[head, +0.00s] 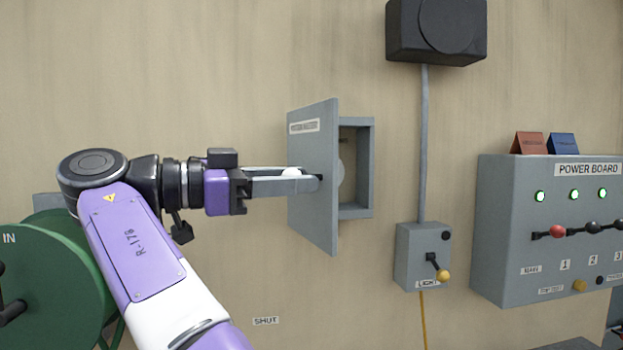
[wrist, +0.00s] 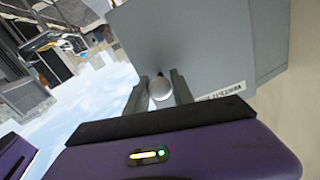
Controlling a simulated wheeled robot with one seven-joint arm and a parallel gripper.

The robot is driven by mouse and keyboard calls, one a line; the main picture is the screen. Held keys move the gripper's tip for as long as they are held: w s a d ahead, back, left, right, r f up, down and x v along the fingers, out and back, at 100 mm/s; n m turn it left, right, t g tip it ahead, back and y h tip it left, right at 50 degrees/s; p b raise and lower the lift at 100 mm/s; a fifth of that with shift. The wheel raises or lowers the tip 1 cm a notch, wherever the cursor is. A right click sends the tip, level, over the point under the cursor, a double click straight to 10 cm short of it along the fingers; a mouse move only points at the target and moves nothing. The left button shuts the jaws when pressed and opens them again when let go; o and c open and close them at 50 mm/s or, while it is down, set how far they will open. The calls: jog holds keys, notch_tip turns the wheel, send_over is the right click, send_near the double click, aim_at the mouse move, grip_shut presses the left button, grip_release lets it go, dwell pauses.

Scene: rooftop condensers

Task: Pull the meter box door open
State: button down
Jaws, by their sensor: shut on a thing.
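The grey meter box (head: 357,170) is fixed to the tan wall. Its door (head: 313,205) is hinged at the left and stands partly open, swung out from the box, with part of the inside showing. A small label is near the top of the door. My gripper (head: 305,180) reaches from the left and is shut on the door's pale round knob (head: 292,172). In the wrist view the silvery knob (wrist: 160,89) sits between the two fingers, and the door's grey face (wrist: 195,45) is beyond them.
A light switch box (head: 422,255) with a yellow-tipped lever is right of the meter box. A power board (head: 545,225) is farther right. A dark box (head: 437,30) hangs above. A green reel (head: 55,275) is at lower left.

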jog(key=shift+w+r, duration=0.15)
jog(key=shift+w, duration=0.05)
jog(key=c, duration=1.1)
grip_release()
jog(key=shift+w, duration=0.2)
jog(key=shift+s+a, duration=0.1)
jog(key=shift+s, duration=0.05)
jog(key=shift+s+a, duration=0.15)
jog(key=shift+a, duration=0.05)
jog(key=shift+s+p+v, duration=0.25)
jog(key=shift+p+v, duration=0.7)
jog(key=shift+v, duration=1.25)
jog(key=shift+d, duration=0.1)
